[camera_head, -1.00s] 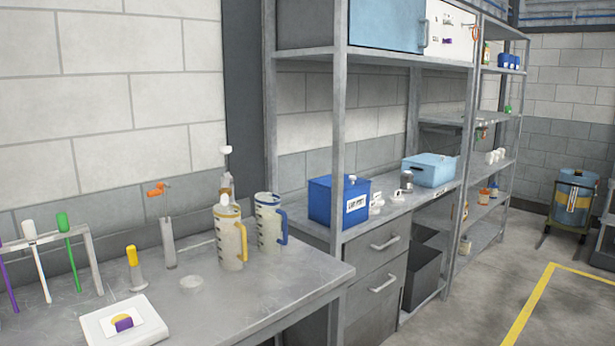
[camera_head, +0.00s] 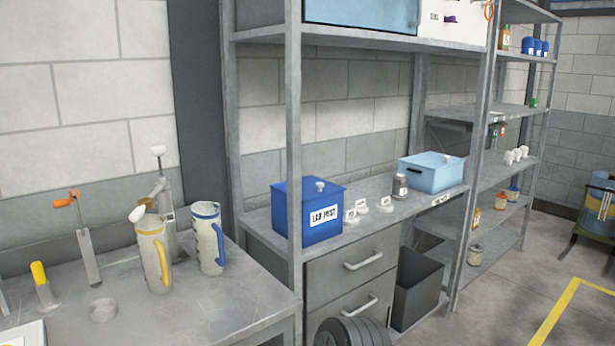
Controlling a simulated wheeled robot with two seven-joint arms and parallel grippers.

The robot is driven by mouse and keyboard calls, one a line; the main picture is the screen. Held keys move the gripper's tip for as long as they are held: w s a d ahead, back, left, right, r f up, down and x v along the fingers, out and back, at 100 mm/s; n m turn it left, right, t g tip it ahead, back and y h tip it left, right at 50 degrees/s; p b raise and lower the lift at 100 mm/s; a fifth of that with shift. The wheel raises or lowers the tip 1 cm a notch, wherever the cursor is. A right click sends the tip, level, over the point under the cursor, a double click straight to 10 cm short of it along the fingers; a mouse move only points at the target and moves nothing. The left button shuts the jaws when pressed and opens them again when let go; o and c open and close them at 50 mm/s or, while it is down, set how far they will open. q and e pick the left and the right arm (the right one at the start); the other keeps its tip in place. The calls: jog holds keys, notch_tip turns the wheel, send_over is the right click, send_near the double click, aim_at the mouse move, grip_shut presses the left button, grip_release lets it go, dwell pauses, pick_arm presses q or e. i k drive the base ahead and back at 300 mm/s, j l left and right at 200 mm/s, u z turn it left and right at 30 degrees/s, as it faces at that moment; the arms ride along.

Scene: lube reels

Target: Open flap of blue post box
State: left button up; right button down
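The blue post box (camera_head: 290,215) stands on the grey shelf counter behind the metal upright. Its front carries a white label reading "LAB POST", and a small white knob (camera_head: 320,186) sits on its top. The top looks closed. Neither of my grippers shows in the head view.
White labelled pieces (camera_head: 361,205), a dark jar (camera_head: 399,186) and a light blue bin (camera_head: 432,174) stand right of the box. Drawers (camera_head: 352,264) are below. The metal upright (camera_head: 294,130) partly crosses the box. Two jugs (camera_head: 207,238) stand on the left bench.

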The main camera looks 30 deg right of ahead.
aim_at(313, 187)
jog(key=i+l+u, duration=0.1)
jog(key=l, duration=1.55)
jog(key=i+l+u, duration=0.15)
jog(key=l, duration=1.55)
jog(key=k, duration=0.1)
